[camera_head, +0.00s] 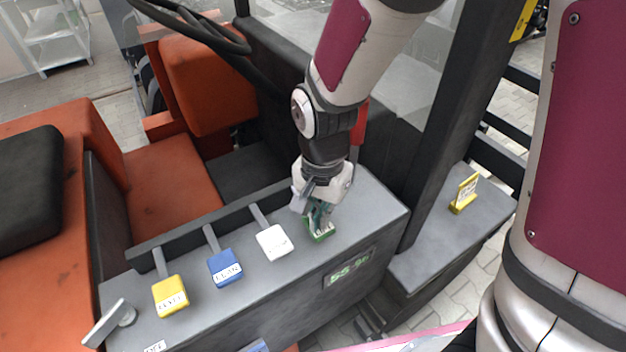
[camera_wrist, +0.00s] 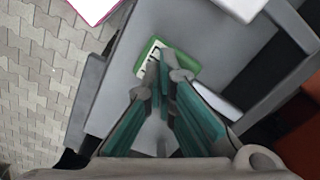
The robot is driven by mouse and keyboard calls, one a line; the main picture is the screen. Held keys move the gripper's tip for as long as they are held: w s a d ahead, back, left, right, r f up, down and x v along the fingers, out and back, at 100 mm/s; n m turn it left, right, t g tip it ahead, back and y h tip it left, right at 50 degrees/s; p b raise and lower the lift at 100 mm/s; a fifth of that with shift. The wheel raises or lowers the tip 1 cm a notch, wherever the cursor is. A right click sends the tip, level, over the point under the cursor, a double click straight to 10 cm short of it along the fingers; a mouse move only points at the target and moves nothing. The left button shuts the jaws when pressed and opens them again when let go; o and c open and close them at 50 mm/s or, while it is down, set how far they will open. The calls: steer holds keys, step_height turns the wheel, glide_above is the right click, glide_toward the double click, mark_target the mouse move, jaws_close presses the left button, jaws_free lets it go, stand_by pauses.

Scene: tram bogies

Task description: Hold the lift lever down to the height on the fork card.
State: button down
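A green-handled lever (camera_head: 321,237) stands at the right end of the row on the grey console (camera_head: 370,215). Its label is partly covered and I cannot read it; the green handle (camera_wrist: 190,71) also shows in the wrist view. My gripper (camera_head: 318,222) points down at this handle, its fingertips over the top and seemingly touching it. In the wrist view my gripper's fingers (camera_wrist: 171,68) meet at the tips, narrower than the handle, not around it. A green display (camera_head: 349,271) on the console front seems to read about 55 %. A small yellow card (camera_head: 467,188) stands on the right ledge; its writing is too small to read.
White (camera_head: 273,242), blue (camera_head: 225,267) and yellow (camera_head: 170,296) levers stand left of the green one. A grey handle (camera_head: 108,322) sits at the console's left end. A dark post (camera_head: 445,120) rises right of my arm. Orange seats (camera_head: 170,180) lie behind the console.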

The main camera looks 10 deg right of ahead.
step_height(320, 180, up, 6)
steer(key=p, duration=0.4)
steer(key=shift+s+r+p, duration=0.15)
steer(key=shift+r+p, duration=0.1)
steer(key=shift+p, duration=0.05)
steer(key=shift+r, duration=0.25)
steer(key=s+d+r+n+t, duration=0.2)
steer(key=s+d+r, duration=0.3)
steer(key=r, duration=0.5)
steer(key=s+d+r+n+t, duration=0.3)
steer(key=s+d+r+n, duration=0.2)
steer(key=s+r, duration=0.3)
step_height(320, 180, up, 3)
steer(key=shift+s+d+f+t, duration=0.15)
steer(key=shift+d+t, duration=0.15)
steer(key=shift+d, duration=0.25)
